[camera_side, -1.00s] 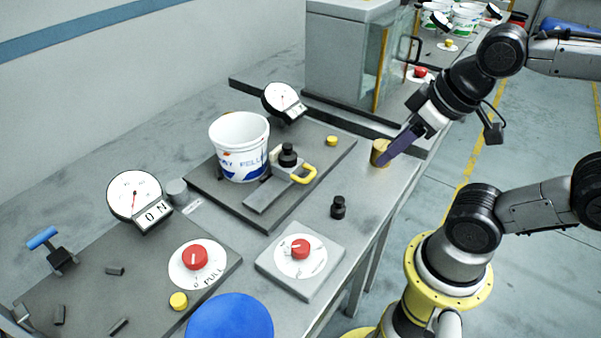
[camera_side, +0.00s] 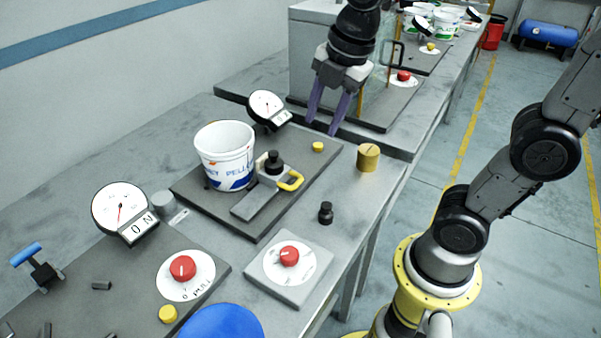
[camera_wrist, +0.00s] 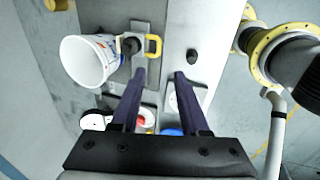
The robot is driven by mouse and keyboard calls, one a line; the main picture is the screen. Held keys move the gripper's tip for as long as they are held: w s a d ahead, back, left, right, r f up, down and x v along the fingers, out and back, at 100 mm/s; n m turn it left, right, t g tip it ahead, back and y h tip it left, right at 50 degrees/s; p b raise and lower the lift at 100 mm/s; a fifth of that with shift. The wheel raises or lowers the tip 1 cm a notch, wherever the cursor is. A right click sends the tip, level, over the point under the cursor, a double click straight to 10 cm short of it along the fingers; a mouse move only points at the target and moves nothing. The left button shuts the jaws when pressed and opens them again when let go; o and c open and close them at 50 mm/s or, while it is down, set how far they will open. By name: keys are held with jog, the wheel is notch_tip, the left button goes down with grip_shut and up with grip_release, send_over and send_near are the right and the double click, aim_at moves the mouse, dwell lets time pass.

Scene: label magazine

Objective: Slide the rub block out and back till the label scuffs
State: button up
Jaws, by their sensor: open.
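A white bucket (camera_side: 224,155) with a blue and red printed label (camera_side: 232,172) stands on a dark plate (camera_side: 262,222). The rub block, with a black knob (camera_side: 274,162) and a yellow loop handle (camera_side: 293,181), sits close against the bucket's label side at a flat grey rail (camera_side: 257,202); whether it touches the label I cannot tell. My gripper (camera_side: 322,126) is open and empty, pointing down beyond the block, well apart from it. In the wrist view my fingers (camera_wrist: 160,74) point toward the bucket (camera_wrist: 88,60) and yellow handle (camera_wrist: 154,46).
A brass cylinder (camera_side: 368,157) and a small black weight (camera_side: 325,213) stand on the bench. A dial gauge (camera_side: 268,107) stands behind the bucket. A red knob (camera_side: 289,256) on a grey plate is in front. A grey cabinet (camera_side: 315,58) stands behind my gripper.

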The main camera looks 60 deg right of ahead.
aim_at(298, 181)
jog(key=shift+g, duration=0.4)
jog(key=w+f, duration=0.1)
jog(key=f, duration=0.4)
jog(key=w+f, duration=0.2)
jog(key=f, duration=0.3)
jog(key=w+f, duration=0.1)
jog(key=f, duration=0.4)
jog(key=shift+w+a+f, duration=0.15)
jog(key=shift+w, duration=0.15)
grip_shut()
dwell(0.6)
